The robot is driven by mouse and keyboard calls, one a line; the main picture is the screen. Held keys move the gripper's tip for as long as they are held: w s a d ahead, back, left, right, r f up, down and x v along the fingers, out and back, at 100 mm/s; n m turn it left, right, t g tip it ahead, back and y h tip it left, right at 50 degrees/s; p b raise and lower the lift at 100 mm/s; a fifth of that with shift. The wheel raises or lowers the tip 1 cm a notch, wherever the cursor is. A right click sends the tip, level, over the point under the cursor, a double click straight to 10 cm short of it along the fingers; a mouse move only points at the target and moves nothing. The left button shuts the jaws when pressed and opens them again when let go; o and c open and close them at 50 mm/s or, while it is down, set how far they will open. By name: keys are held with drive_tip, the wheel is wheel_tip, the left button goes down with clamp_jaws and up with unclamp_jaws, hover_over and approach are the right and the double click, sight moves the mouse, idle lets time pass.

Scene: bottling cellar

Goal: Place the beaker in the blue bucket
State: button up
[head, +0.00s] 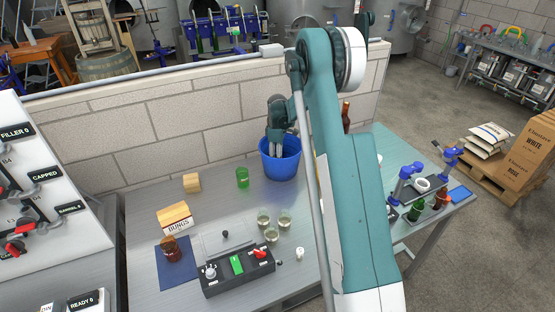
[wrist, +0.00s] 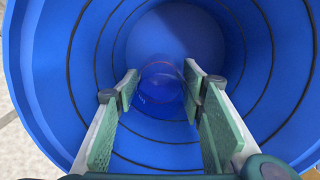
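The blue bucket (head: 280,163) stands on the metal bench against the block wall. My gripper (head: 281,135) points down into its mouth in the head view. In the wrist view the bucket's ringed inner wall (wrist: 235,50) surrounds my gripper (wrist: 162,85). Its two green-padded fingers are spread apart. A clear beaker (wrist: 160,88) with faint markings shows deeper in the bucket, between and beyond the fingertips. Gaps show between it and both fingers. I cannot tell whether it stands upright or leans. The bucket wall hides it in the head view.
A green glass (head: 242,177), a wooden block (head: 191,182) and several small glasses (head: 270,234) stand left of and in front of the bucket. A bungs box (head: 175,216) and a control box (head: 238,272) are nearer. A brown bottle (head: 346,116) is right of the bucket.

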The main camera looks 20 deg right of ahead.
drive_tip(key=shift+r, duration=0.15)
wheel_tip(320, 180, up, 12)
drive_tip(key=shift+p, duration=0.4)
idle(0.6)
drive_tip(key=shift+r, duration=0.1)
idle(0.4)
